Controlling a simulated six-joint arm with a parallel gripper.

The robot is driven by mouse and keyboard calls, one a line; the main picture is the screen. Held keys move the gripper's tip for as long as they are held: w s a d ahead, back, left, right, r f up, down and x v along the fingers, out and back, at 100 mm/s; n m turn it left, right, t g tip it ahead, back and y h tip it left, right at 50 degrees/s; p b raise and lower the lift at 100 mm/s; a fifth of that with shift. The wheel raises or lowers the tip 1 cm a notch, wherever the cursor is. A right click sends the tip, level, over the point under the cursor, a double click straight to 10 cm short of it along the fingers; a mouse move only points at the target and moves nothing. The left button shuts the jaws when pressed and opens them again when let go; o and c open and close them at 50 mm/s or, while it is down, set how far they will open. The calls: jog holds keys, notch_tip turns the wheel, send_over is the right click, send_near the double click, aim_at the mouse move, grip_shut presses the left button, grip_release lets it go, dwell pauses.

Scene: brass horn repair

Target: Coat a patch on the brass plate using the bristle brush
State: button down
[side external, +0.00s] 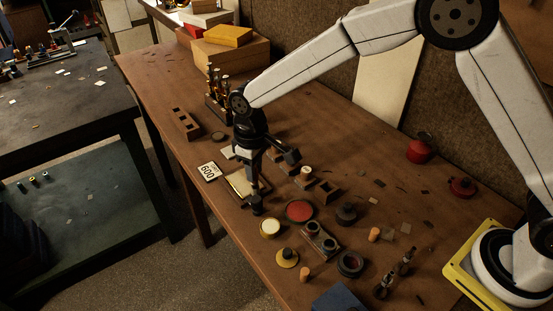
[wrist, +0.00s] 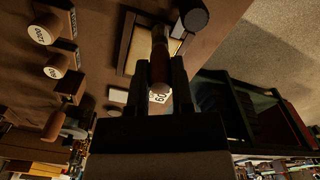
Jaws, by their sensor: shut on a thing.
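My gripper (side external: 255,180) is shut on the bristle brush, whose brown handle (wrist: 160,62) shows between the two fingers (wrist: 162,78) in the wrist view. The brush points away from the wrist; its bristle end is hard to make out. The brass plate (side external: 237,184) is a pale yellowish sheet in a frame on the bench, just left of my gripper. In the wrist view the plate (wrist: 136,48) lies beyond and left of the brush. A dark cylinder (side external: 257,208) stands by the plate's near edge, below my gripper. I cannot tell whether the brush touches anything.
A white "600" card (side external: 209,171) lies left of the plate. A red disc (side external: 299,210), a yellow-topped tin (side external: 270,227) and a dark ring (side external: 350,263) are on the near side. A bottle rack (side external: 217,105) stands behind. The bench's left edge is close to the plate.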

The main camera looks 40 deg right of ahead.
jog(key=shift+w, duration=4.9)
jog(key=shift+d, duration=0.4)
jog(key=shift+s, duration=5)
jog(key=shift+w+r, duration=0.1)
jog(key=shift+r, duration=3.95)
